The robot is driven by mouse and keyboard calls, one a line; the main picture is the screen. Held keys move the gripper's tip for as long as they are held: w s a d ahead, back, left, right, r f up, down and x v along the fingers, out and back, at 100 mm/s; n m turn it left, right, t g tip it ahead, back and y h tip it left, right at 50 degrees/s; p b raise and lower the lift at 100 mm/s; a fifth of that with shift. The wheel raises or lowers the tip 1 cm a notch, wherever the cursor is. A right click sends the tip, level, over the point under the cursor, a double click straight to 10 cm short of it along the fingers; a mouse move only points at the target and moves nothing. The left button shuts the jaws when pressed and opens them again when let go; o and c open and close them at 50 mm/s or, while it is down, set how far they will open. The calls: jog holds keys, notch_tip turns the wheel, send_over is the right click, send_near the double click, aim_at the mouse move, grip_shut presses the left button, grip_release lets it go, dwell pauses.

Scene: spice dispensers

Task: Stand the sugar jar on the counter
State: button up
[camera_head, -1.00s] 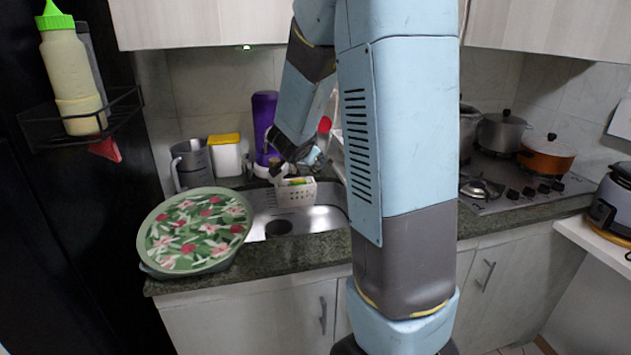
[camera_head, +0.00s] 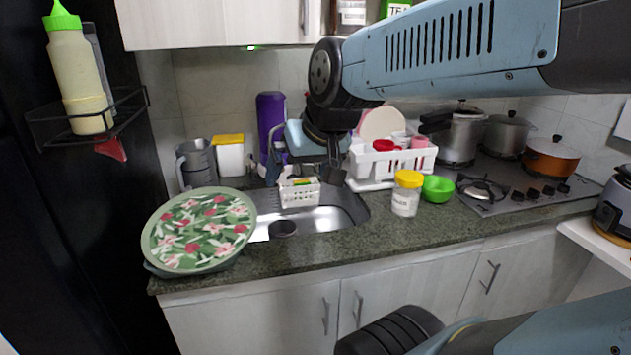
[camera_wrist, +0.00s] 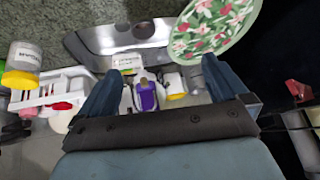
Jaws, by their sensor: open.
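The sugar jar (camera_head: 406,198), a clear jar with white contents, a label and a yellow lid, stands upright on the granite counter (camera_head: 300,255), right of the sink and touching or close to a green bowl. In the wrist view the jar (camera_wrist: 24,58) is at the left edge, upside down in the picture, with its lid low. My gripper (camera_head: 304,170) is above the sink area, left of the jar and apart from it. In the wrist view my gripper (camera_wrist: 162,75) has its blue fingers spread wide with nothing held between them.
The green bowl (camera_head: 438,189) is right of the jar, and a white dish rack (camera_head: 388,163) is behind it. The sink (camera_head: 335,212) and a large floral tray (camera_head: 200,232) lie left. The stove (camera_head: 505,190) is right. Counter in front of the jar is clear.

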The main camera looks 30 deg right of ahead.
jog(key=shift+n+g+h, duration=0.3)
jog(key=shift+g+h, duration=0.2)
jog(key=s, duration=0.2)
jog(key=s+d, duration=0.1)
jog(key=s, duration=0.1)
jog(key=shift+s+f, duration=0.2)
jog(key=shift+s, duration=0.2)
